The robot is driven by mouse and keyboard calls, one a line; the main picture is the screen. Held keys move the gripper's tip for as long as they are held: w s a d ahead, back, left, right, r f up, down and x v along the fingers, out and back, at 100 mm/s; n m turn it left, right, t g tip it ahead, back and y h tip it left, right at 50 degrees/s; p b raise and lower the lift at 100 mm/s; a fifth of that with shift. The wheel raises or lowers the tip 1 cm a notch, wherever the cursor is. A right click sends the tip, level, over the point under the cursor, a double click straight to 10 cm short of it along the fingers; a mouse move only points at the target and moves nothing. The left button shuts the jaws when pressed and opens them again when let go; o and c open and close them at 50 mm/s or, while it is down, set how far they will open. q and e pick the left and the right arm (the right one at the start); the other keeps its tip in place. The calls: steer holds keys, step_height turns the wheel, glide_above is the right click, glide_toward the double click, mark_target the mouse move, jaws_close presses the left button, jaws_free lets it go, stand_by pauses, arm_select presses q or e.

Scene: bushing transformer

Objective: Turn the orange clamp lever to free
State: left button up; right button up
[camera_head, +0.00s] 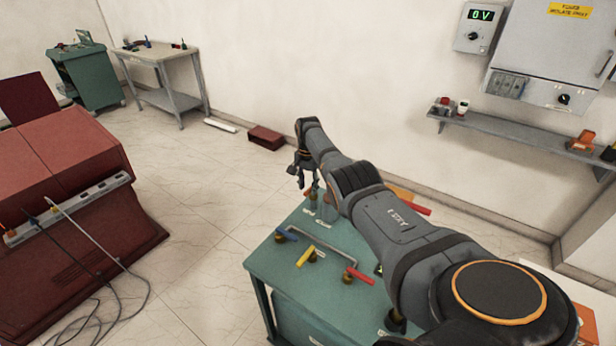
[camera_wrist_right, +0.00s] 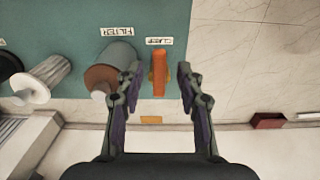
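The orange clamp lever (camera_wrist_right: 159,72) shows in the right wrist view on the green bench top, beside a label reading CLAMP (camera_wrist_right: 160,41). It stands on a brass-coloured base and points lengthwise up the picture. My right gripper (camera_wrist_right: 160,78) is open, with one fingertip on each side of the lever in this view. A gap shows on both sides; whether the fingers are at the lever's height I cannot tell. In the head view my right gripper (camera_head: 305,183) hangs over the far end of the green bench (camera_head: 280,262). My left gripper is not in view.
A grey cylinder (camera_wrist_right: 117,54) labelled FILTER stands close to the left finger. The bench also carries a yellow lever (camera_head: 305,256), a blue lever (camera_head: 287,234), a red lever (camera_head: 361,277) and a bent grey pipe (camera_head: 330,248).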

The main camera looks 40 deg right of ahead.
mark_target(308, 191)
step_height(308, 191, up, 11)
steer(key=shift+r, duration=0.15)
stand_by(0.6)
